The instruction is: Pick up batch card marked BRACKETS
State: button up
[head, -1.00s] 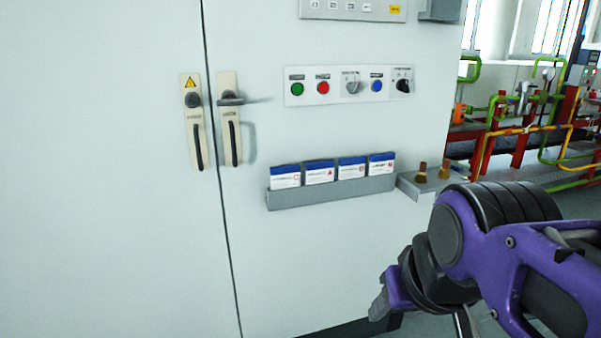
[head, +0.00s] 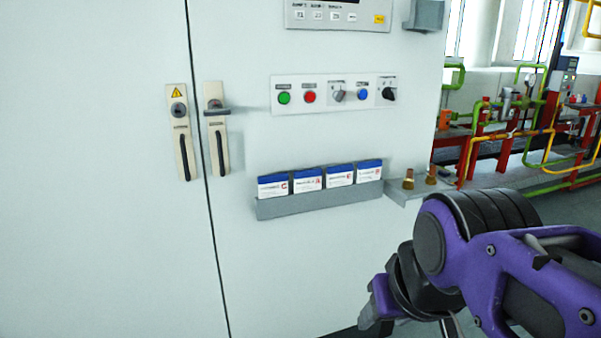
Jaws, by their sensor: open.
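Several white batch cards with blue top bands stand side by side in a grey rack on the cabinet front: the leftmost card (head: 273,187), the second card (head: 307,181), the third card (head: 340,176) and the rightmost card (head: 369,172). Their printed names are too small to read, so I cannot tell which is marked BRACKETS. The grey rack (head: 320,201) hides their lower edges. My gripper (head: 368,312) is below and to the right of the rack, apart from the cards. It is open and holds nothing visible.
Above the rack is a switch panel (head: 336,93) with buttons and knobs. Two door handles (head: 182,132) (head: 217,130) stick out at the left. A small grey shelf (head: 408,192) with brushes juts out right of the rack. The cabinet face below the rack is clear.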

aim_at(342, 175)
jog(key=u, duration=0.6)
jog(key=i+l+u, duration=0.1)
jog(key=l+u, duration=0.9)
jog(key=l, duration=0.65)
jog(key=i, duration=0.05)
